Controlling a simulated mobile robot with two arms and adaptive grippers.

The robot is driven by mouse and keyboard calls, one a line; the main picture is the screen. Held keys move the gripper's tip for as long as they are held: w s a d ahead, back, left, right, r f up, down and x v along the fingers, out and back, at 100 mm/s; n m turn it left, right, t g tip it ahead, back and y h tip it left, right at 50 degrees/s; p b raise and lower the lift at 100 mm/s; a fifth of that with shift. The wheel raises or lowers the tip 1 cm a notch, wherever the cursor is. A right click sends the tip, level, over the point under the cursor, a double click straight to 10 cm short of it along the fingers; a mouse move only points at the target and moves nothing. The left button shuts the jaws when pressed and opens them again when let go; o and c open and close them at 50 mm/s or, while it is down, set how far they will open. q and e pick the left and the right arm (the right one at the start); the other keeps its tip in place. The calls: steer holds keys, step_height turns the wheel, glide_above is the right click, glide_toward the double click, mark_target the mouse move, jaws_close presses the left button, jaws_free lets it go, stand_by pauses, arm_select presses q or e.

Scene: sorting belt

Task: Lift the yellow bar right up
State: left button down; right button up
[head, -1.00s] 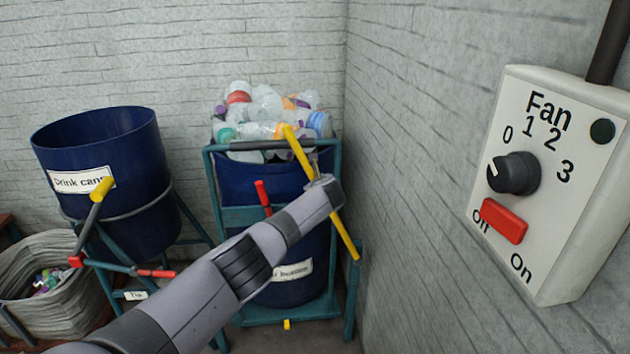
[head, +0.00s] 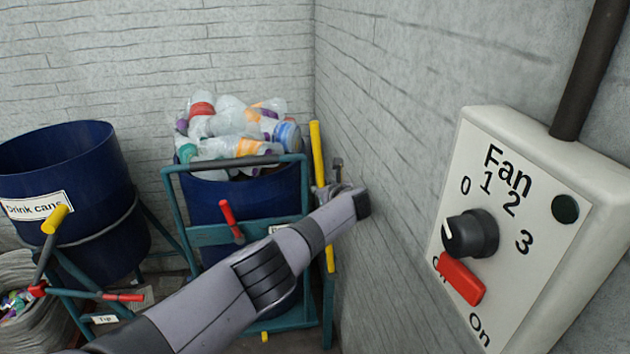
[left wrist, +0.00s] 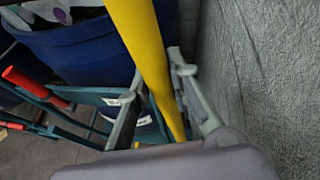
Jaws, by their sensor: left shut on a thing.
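The yellow bar (head: 317,150) stands nearly upright at the right side of the teal frame (head: 235,233) that holds the bottle bin. Its lower end meets the frame's right post, and its top reaches about as high as the bottles. My left gripper (head: 328,194) is shut on the bar around its middle. In the left wrist view the yellow bar (left wrist: 150,55) runs between the two fingers of my left gripper (left wrist: 157,100). The hand hides a part of the bar in the head view. My right gripper is not in view.
A blue bin (head: 245,204) heaped with plastic bottles (head: 225,120) stands behind my arm. A red lever (head: 230,220) sits on its frame. The grey wall (head: 385,130) is close to the right of the bar. A fan switch box (head: 555,170) is at right. A drink cans bin (head: 60,165) stands at left.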

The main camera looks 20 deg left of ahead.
arm_select(q)
steer(key=shift+d+f, duration=0.25)
steer(key=shift+f, duration=0.05)
steer(key=c, duration=1.8)
jaws_free()
steer(key=o, duration=0.4)
steer(key=shift+r, duration=0.25)
steer(key=shift+c, duration=0.2)
steer(key=shift+w, duration=0.1)
steer(key=v, duration=1.2)
steer(key=shift+f, duration=0.1)
